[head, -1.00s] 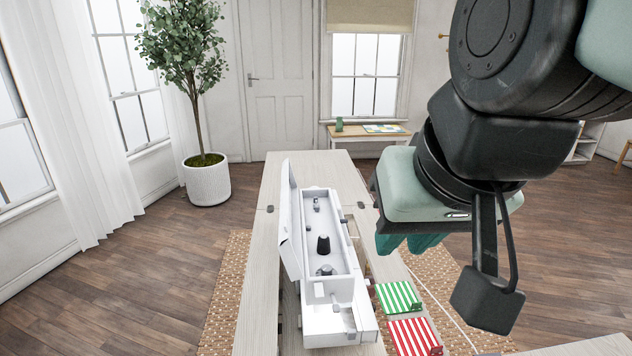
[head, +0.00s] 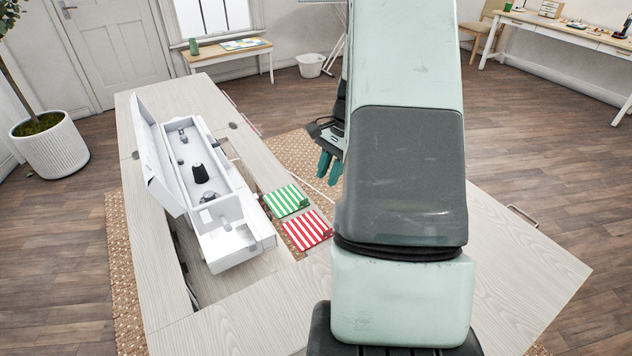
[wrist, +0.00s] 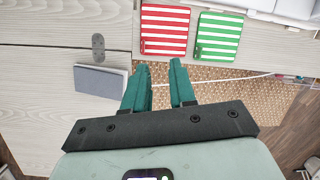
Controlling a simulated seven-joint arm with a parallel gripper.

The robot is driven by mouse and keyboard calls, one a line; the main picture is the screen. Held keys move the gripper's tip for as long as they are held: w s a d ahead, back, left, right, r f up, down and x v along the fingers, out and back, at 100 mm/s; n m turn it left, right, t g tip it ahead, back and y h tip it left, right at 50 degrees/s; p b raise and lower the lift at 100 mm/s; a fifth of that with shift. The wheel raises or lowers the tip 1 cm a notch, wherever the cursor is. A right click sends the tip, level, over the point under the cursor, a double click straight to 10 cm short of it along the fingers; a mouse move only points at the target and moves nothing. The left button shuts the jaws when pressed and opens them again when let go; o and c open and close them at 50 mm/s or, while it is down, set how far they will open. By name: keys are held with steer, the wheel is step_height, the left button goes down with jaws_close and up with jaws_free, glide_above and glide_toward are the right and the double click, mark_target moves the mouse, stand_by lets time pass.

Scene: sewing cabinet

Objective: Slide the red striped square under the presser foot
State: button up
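The red and white striped square (head: 307,230) lies flat beside the near end of the white sewing machine (head: 150,165). It has a small red tab at one corner. In the wrist view the red square (wrist: 165,30) is beyond the fingertips, slightly left of centre. A green striped square (head: 286,201) lies next to it, also in the wrist view (wrist: 217,37). My gripper (head: 328,165) is to the right of both squares, partly hidden by my arm. In the wrist view my gripper (wrist: 159,66) has its teal fingers apart with nothing between them. I cannot make out the presser foot.
The wooden cabinet top (head: 240,325) surrounds the machine, with an open recess beside it. In the wrist view a grey block (wrist: 100,80) lies left of the fingers. A white cord (wrist: 225,79) runs over the woven rug (wrist: 235,95) to the right.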

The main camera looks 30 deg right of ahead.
steer(key=shift+s+f+m+y, duration=0.3)
steer(key=shift+s+f+m, duration=0.2)
steer(key=shift+f, duration=2.1)
steer(key=shift+s+f+m+y, duration=0.3)
steer(key=shift+s+f+m, duration=0.2)
steer(key=shift+f, duration=2.1)
steer(key=shift+s+f+m+y, duration=0.3)
steer(key=shift+s+f+m, duration=0.15)
steer(key=shift+f, duration=2.15)
steer(key=shift+a, duration=0.1)
steer(key=shift+c, duration=0.4)
jaws_close()
steer(key=shift+r, duration=2.5)
